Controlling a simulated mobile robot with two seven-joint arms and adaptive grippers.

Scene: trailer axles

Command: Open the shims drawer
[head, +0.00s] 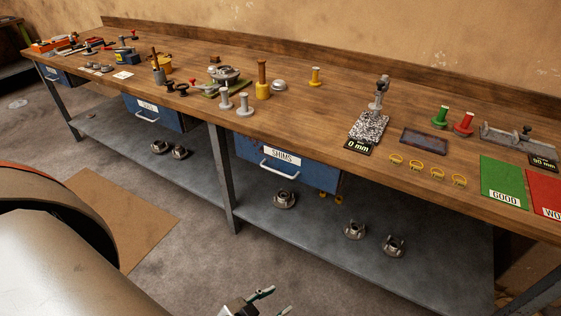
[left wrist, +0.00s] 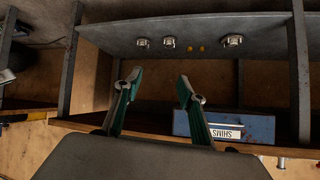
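The blue shims drawer (head: 318,178) hangs under the bench top and looks closed. Its white label (head: 283,155) reads SHIMS, and a pale bar handle (head: 279,169) sits below the label. The drawer also shows upside down in the left wrist view (left wrist: 256,124), to the right of the fingers. My left gripper (head: 272,302) is at the bottom edge of the head view, below and in front of the drawer, apart from it. In the left wrist view its green fingers (left wrist: 160,80) are spread with nothing between them. My right gripper is not in view.
The wooden workbench (head: 200,80) carries parts, gauges and a green GOOD mat (head: 503,183). Another blue drawer (head: 165,117) is to the left. A metal leg (head: 222,170) stands left of the shims drawer. The lower shelf (head: 290,230) holds several metal parts.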

